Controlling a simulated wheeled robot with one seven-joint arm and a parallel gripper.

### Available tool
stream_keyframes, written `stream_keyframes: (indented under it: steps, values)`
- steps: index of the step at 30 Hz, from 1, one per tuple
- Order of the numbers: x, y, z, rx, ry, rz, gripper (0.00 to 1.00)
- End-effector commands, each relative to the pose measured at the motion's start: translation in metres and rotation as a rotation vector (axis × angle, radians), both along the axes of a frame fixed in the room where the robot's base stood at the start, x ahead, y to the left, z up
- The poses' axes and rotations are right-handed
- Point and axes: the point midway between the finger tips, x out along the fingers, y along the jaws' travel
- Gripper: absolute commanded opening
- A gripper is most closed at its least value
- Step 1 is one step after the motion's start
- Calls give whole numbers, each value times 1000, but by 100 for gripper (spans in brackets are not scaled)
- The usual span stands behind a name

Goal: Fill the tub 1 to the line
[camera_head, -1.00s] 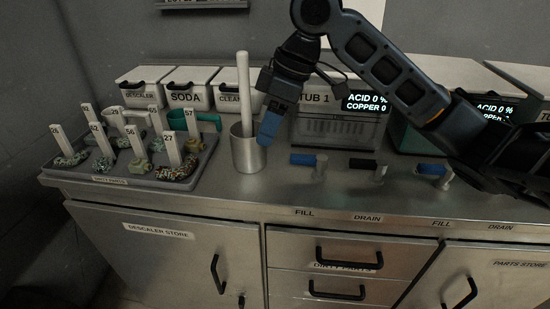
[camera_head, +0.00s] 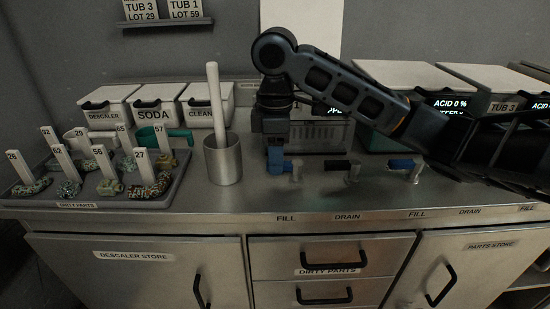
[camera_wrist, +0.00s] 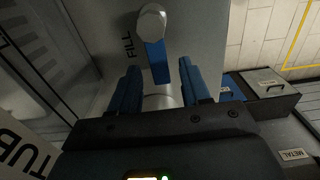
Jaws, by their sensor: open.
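Tub 1 (camera_head: 322,137) is a clear-walled tub at the back of the counter, partly hidden by my arm. Its scale-marked wall (camera_wrist: 32,72) shows at left in the wrist view; I cannot make out a water level. The FILL tap (camera_head: 297,170) stands in front of it, and its blue lever (camera_wrist: 157,62) points toward my gripper in the wrist view. My gripper (camera_wrist: 160,88) is open, pointing down, with its blue fingers on either side of the lever's line. I cannot tell whether they touch it.
A metal cup (camera_head: 223,162) with a white rod stands left of my gripper. A grey tray (camera_head: 80,202) of tagged dirty parts lies further left. White descaler, soda and cleaner bins (camera_head: 155,107) line the back. Another blue-levered tap (camera_head: 405,167) stands at right.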

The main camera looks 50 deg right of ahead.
Motion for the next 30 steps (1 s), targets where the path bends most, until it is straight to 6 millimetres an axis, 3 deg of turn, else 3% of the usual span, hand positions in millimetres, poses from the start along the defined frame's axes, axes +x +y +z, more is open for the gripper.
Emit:
stream_keyframes:
  steps: [10, 24, 30]
  values:
    - [0, 0, -5, 0, 0, 0, 47]
    - [0, 0, -5, -1, -1, 0, 2]
    - [0, 0, -5, -1, -1, 1, 0]
